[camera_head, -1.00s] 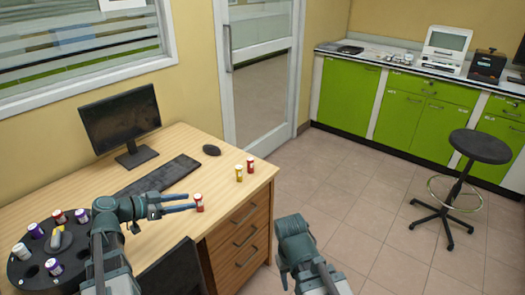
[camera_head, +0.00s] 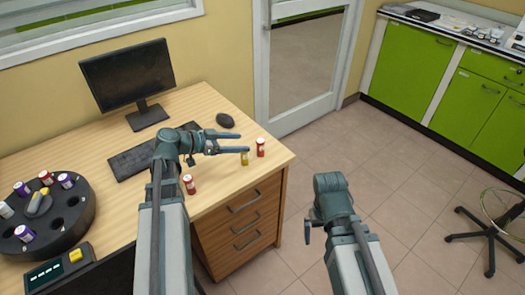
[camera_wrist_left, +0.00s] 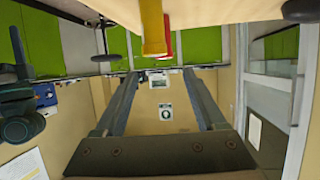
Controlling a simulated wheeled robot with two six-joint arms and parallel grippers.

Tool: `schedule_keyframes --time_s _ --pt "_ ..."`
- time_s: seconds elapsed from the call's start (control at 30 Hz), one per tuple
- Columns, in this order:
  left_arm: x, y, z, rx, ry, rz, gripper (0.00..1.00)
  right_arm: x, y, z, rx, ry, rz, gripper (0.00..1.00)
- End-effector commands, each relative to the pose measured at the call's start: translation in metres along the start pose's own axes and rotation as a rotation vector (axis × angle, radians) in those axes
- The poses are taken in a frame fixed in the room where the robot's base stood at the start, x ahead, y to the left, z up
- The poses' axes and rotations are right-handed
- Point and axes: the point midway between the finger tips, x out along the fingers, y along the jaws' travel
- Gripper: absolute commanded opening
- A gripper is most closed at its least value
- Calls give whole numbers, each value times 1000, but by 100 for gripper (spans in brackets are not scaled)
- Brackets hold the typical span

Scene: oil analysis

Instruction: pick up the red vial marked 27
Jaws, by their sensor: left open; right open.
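Two red vials with white caps stand on the desk (camera_head: 222,103). One red vial (camera_head: 260,147) is near the right edge, beside a yellow vial (camera_head: 245,159); the other red vial (camera_head: 189,184) stands nearer the front. No number can be read. My left gripper (camera_head: 246,154) is open, its fingers reaching toward the yellow vial and the red vial behind it. In the left wrist view the yellow vial (camera_wrist_left: 154,28) appears ahead of the spread fingers, partly covering the red vial (camera_wrist_left: 171,43); nothing is held. My right gripper (camera_head: 308,231) is open, off the desk's right side.
A round dark rack (camera_head: 75,225) with several vials sits at the left, near a small device (camera_head: 48,275) with a yellow button. A monitor (camera_head: 127,75), keyboard (camera_head: 130,163) and mouse (camera_head: 225,120) stand behind.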

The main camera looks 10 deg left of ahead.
Motion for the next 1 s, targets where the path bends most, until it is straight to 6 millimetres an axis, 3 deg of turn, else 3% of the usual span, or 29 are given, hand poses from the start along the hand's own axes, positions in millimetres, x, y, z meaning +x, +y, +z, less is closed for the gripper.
schedule_keyframes --time_s 0.03,0.2,0.63,1.0 --pt "13 0 4 1 0 3 72 8 -1 0 0 0 0 100" --pt "37 -1 2 1 0 2 72 16 -2 -1 0 0 0 100" --pt "52 -2 2 -1 0 0 72 22 -2 -1 0 0 0 100" --pt "98 -8 6 0 1 1 72 43 -4 -3 0 0 0 100"
